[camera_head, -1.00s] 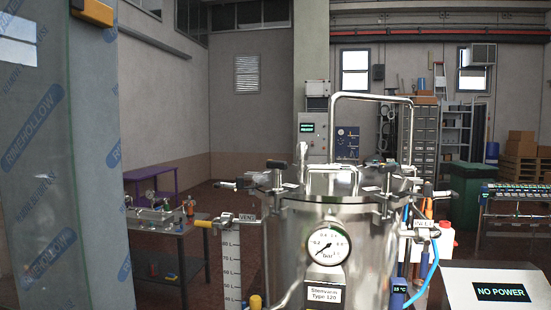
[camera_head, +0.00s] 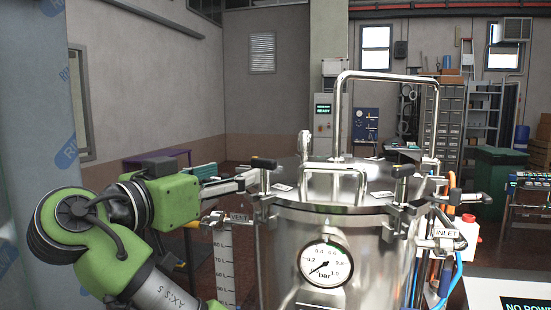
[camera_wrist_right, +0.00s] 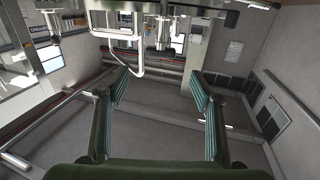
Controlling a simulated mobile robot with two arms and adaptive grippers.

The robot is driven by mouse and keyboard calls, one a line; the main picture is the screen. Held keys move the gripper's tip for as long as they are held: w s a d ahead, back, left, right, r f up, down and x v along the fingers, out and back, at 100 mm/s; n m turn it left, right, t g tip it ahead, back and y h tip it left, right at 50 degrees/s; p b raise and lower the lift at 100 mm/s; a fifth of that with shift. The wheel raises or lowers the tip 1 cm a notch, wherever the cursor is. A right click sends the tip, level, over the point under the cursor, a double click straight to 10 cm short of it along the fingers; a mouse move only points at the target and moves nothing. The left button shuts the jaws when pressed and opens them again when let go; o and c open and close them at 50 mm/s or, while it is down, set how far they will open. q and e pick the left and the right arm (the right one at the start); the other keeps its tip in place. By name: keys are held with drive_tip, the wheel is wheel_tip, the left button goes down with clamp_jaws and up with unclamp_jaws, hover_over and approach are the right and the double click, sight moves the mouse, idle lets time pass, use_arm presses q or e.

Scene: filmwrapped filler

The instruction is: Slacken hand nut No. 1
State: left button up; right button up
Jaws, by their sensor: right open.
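The steel pressure vessel (camera_head: 340,245) stands right of centre in the head view, with a round gauge on its front. Its lid (camera_head: 335,185) carries several clamps with hand nuts. One hand nut (camera_head: 263,163) with a black bar sits at the lid's left edge; another hand nut (camera_head: 404,170) is at the front right. Tags lie near them, but I cannot read their numbers. My right gripper (camera_head: 240,180), on the green arm, points at the left hand nut with its fingertips close beside it. The right wrist view shows its fingers (camera_wrist_right: 157,88) apart with nothing between them.
A tall bent steel handle (camera_head: 375,75) rises behind the lid. A vent valve (camera_head: 225,217) is below the gripper, and an inlet valve (camera_head: 442,234) with hoses is at the right. A film-wrapped panel (camera_head: 45,130) stands at the left.

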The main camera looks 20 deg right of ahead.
sight(261, 162)
drive_tip(key=p+x, duration=0.1)
drive_tip(key=x, duration=0.1)
drive_tip(key=p+x, duration=0.2)
drive_tip(key=x, duration=0.1)
drive_tip(key=r+p+x, duration=0.1)
drive_tip(key=p+x, duration=0.1)
drive_tip(key=x, duration=0.1)
drive_tip(key=shift+d, duration=0.15)
drive_tip(key=p+x, duration=0.2)
drive_tip(key=x, duration=0.1)
drive_tip(key=shift+w+f, duration=0.1)
drive_tip(key=shift+f, duration=0.1)
drive_tip(key=shift+d, duration=0.1)
drive_tip(key=shift+w+d+f, duration=0.1)
drive_tip(key=shift+w+f, duration=0.05)
drive_tip(key=shift+w, duration=0.1)
drive_tip(key=shift+c, duration=0.4)
use_arm(q)
wheel_tip(261, 162, up, 7)
drive_tip(key=s+a, duration=0.2)
drive_tip(key=shift+s+a, duration=0.15)
drive_tip(key=shift+s, duration=0.05)
use_arm(e)
drive_tip(key=c, duration=1)
